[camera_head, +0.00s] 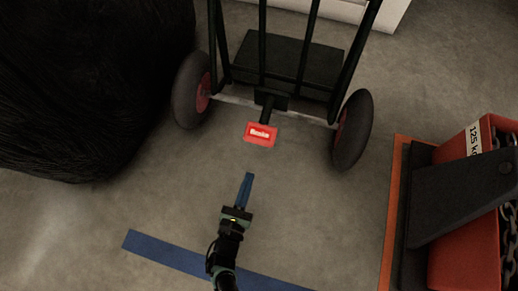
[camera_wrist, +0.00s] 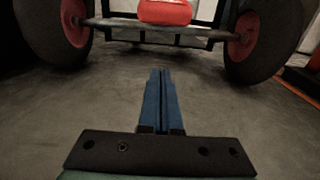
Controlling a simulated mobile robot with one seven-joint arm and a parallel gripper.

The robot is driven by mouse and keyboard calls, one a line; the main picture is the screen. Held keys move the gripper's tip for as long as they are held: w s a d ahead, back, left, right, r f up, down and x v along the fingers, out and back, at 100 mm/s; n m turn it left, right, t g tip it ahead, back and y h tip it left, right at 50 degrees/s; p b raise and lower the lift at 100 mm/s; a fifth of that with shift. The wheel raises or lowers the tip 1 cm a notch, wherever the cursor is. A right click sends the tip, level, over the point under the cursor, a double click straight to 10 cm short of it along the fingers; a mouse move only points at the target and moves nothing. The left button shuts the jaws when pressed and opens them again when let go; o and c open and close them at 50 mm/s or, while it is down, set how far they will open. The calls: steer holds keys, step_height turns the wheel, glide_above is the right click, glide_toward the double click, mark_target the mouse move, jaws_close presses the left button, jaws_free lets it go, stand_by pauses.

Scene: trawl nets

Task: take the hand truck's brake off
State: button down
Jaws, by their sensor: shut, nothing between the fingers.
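The hand truck (camera_head: 290,62) stands upright with a dark frame and two black wheels with red hubs. Its red brake pedal (camera_head: 261,134), marked with white lettering, sticks out from the axle between the wheels toward me. In the wrist view the red pedal (camera_wrist: 165,12) is at the top, cut by the frame edge. My gripper (camera_head: 248,176) has long blue fingers, shut and empty. It is in front of the pedal, apart from it, and points toward the axle. In the wrist view the shut fingers (camera_wrist: 160,75) lie below the pedal over the floor.
A large black heap (camera_head: 85,80), perhaps netting, is at the left. An orange-red crate (camera_head: 470,250) with a dark plate, a weight label and chain stands at the right. A blue floor stripe (camera_head: 180,257) crosses below my gripper. The concrete between is clear.

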steer(key=b+x, duration=0.3)
steer(key=x, duration=0.6)
steer(key=shift+w+d+f, duration=0.1)
steer(key=shift+w+f, duration=0.1)
steer(key=shift+w+d+r, duration=0.1)
steer(key=shift+w+r, duration=0.15)
steer(key=shift+w, duration=0.05)
steer(key=shift+s+a+r, duration=0.1)
steer(key=shift+s+r, duration=0.1)
steer(key=shift+r, duration=0.4)
steer(key=shift+s+a+r, duration=0.1)
steer(key=shift+s+r, duration=0.1)
steer(key=shift+r, duration=0.4)
steer(key=shift+s+a+r, duration=0.1)
steer(key=shift+s+r, duration=0.15)
steer(key=shift+r, duration=0.35)
steer(key=shift+r, duration=0.1)
